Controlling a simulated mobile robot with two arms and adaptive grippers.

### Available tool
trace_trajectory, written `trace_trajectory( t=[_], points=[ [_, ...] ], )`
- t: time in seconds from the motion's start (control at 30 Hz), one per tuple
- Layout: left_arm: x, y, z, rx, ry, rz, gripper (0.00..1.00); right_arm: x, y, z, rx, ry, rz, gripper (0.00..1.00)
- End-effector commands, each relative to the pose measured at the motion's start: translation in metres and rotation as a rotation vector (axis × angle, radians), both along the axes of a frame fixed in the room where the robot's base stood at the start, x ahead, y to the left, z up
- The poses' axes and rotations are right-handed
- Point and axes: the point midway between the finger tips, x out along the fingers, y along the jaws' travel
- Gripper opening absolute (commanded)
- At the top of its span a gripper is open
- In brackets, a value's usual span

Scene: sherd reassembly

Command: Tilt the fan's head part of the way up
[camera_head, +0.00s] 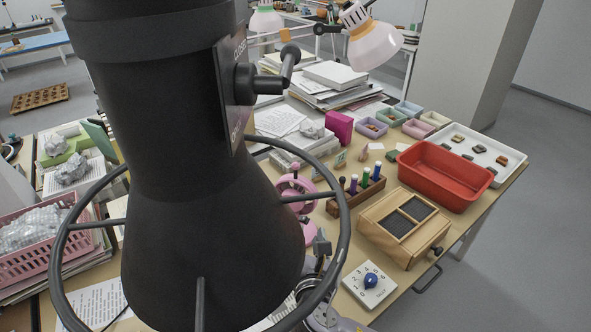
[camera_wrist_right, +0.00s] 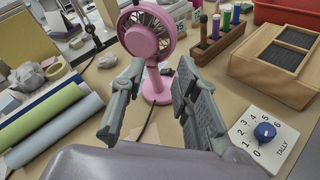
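The pink fan (camera_head: 296,188) stands on the table, partly hidden behind a dark hood and its ring in the head view. Nothing is between the fingertips that I can see being gripped. In the head view, the right gripper (camera_head: 318,250) is partly covered by the ring. My left gripper is not in view.
The big dark hood (camera_head: 200,210) with its ring fills the left foreground. Right of the fan are a marker rack (camera_head: 358,192), a wooden box (camera_head: 400,228), a tally dial (camera_head: 369,284) and a red tray (camera_head: 445,175). Rolled sheets (camera_wrist_right: 50,115) lie left in the wrist view.

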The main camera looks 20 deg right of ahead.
Motion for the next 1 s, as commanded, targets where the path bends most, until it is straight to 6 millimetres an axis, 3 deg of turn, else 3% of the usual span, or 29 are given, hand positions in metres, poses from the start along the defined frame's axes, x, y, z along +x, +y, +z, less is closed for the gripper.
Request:
trace_trajectory(
  t=[0.1,0.27,0.47,1.0],
  points=[
    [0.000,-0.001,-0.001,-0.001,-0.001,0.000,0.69,0.013,0.009,0.029,-0.286,-0.069,0.075,0.28],
    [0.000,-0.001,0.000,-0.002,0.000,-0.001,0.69,0.020,0.014,0.046,-0.467,-0.106,0.105,0.28],
    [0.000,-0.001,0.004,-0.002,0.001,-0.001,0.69,0.042,0.009,0.049,-0.488,-0.111,0.106,0.28],
    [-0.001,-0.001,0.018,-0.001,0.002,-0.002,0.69,0.154,-0.018,0.048,-0.483,-0.108,0.105,0.28]
  ],
)
